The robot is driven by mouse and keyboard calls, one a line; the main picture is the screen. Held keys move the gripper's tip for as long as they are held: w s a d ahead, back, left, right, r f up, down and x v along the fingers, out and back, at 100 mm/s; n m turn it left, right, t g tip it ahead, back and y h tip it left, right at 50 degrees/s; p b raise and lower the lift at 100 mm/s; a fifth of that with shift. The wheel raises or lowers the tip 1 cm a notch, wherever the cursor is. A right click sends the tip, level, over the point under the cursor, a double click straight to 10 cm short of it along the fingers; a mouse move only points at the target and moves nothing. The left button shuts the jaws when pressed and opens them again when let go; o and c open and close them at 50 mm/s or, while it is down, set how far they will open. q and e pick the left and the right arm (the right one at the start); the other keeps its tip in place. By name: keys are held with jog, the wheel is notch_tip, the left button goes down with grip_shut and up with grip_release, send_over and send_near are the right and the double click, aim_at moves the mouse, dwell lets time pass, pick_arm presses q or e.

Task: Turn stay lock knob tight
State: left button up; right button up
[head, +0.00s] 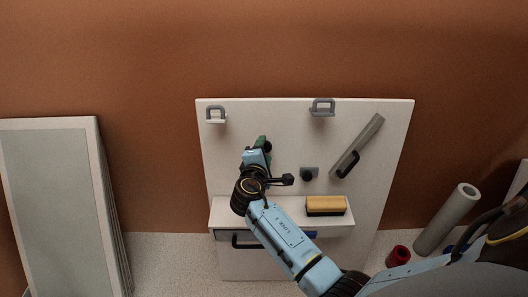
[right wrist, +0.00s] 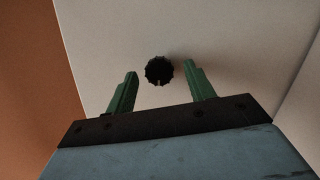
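A round black knob (right wrist: 159,70) with a small pale mark on its rim shows on the white panel in the right wrist view. My right gripper (right wrist: 160,88) is open, its two green fingers apart on either side of the knob in that view. I cannot tell whether either finger touches it. In the head view my right gripper (head: 262,143) is in front of the panel (head: 225,160), at its upper left, and mostly hides the knob there. My left gripper is not in view.
A slanted grey bar (head: 360,143) with a black handle is on the panel's right. Two grey hooks (head: 216,114) (head: 322,107) are near its top. A yellow-topped brush (head: 326,205) rests on the ledge. Flat panels (head: 50,200) lean at left; a grey tube (head: 446,219) and red ring (head: 398,256) are at right.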

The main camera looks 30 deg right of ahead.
jog(key=shift+a, duration=0.1)
pick_arm(q)
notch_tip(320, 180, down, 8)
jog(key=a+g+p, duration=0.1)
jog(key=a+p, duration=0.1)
jog(key=p, duration=0.1)
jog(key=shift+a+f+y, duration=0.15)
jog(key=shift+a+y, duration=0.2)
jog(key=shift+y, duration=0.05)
pick_arm(e)
jog(key=v, duration=1.3)
jog(key=shift+s, duration=0.2)
